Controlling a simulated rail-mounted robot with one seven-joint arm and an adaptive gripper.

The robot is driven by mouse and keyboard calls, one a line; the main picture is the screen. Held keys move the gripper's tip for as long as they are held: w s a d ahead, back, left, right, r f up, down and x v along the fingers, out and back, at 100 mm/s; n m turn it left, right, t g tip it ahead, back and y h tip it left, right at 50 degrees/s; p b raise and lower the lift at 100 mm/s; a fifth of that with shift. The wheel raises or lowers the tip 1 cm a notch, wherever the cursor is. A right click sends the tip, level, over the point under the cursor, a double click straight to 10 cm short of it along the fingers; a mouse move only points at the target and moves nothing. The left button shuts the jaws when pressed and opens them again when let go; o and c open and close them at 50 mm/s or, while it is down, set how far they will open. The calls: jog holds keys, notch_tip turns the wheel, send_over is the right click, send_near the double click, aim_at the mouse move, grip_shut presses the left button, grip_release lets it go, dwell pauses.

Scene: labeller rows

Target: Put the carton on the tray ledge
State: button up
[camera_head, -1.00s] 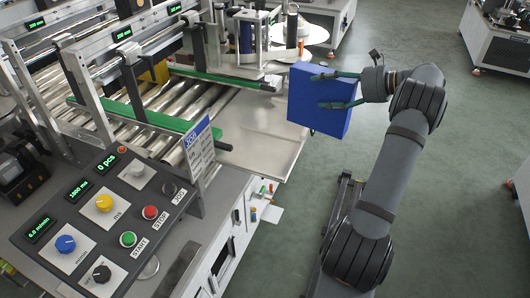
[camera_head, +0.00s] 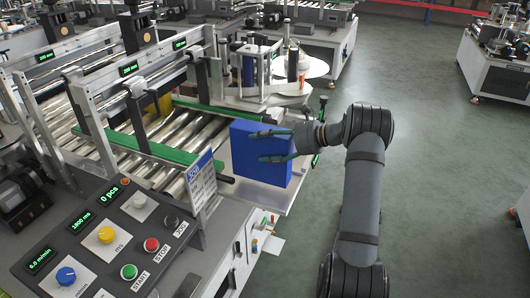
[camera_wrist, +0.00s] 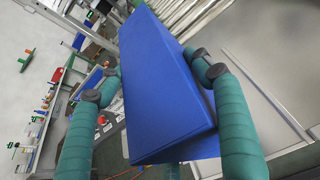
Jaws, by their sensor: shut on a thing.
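The carton (camera_head: 262,160) is a blue box. My gripper (camera_head: 278,146) is shut on the carton from the right. In the wrist view the carton (camera_wrist: 165,85) sits between the two green fingers of my gripper (camera_wrist: 150,80), and the ledge (camera_wrist: 265,70) shows to its right. I cannot tell whether the carton's bottom touches the ledge; the carton hides much of the plate.
A roller conveyor (camera_head: 150,135) with green guide rails (camera_head: 135,145) lies left of the ledge. A control panel (camera_head: 110,240) with knobs and buttons is in front. A label sign (camera_head: 201,180) stands near the ledge's left side. The labelling unit (camera_head: 262,75) rises behind. Open floor lies to the right.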

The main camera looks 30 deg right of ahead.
aim_at(265, 153)
notch_tip(265, 153, down, 4)
jog(key=shift+r+p, duration=0.1)
jog(key=shift+p, duration=0.35)
jog(key=shift+f, duration=0.2)
jog(key=o, duration=1.9)
jog(key=shift+r, duration=0.2)
jog(key=b+v, duration=0.3)
jog(key=v, duration=0.9)
jog(key=shift+r, duration=0.1)
